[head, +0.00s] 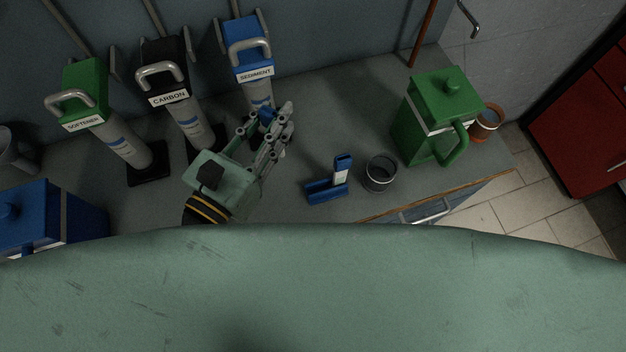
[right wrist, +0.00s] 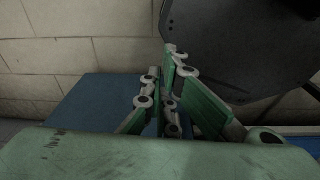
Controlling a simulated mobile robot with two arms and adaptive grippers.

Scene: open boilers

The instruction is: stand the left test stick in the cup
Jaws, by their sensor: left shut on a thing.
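My left gripper (head: 279,122) is shut on a small blue piece, apparently the left test stick (head: 267,115); the fingers hide most of it. It is above the counter, in front of the sediment filter, to the left of and apart from the cup. The dark grey round cup (head: 380,173) stands upright and open on the counter. Just left of it is a blue stick holder (head: 322,193) with another blue-and-white test stick (head: 341,170) upright at its right end. My right gripper (right wrist: 161,62) shows in the right wrist view, its fingertips near each other; its opening is unclear.
A green boiler (head: 434,120) stands right of the cup, with a brown pot (head: 486,123) beyond. The softener (head: 120,140), carbon (head: 190,120) and sediment (head: 259,92) filters line the back. A blue boiler (head: 40,218) is at left. The counter's wooden edge (head: 440,196) runs close in front of the cup.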

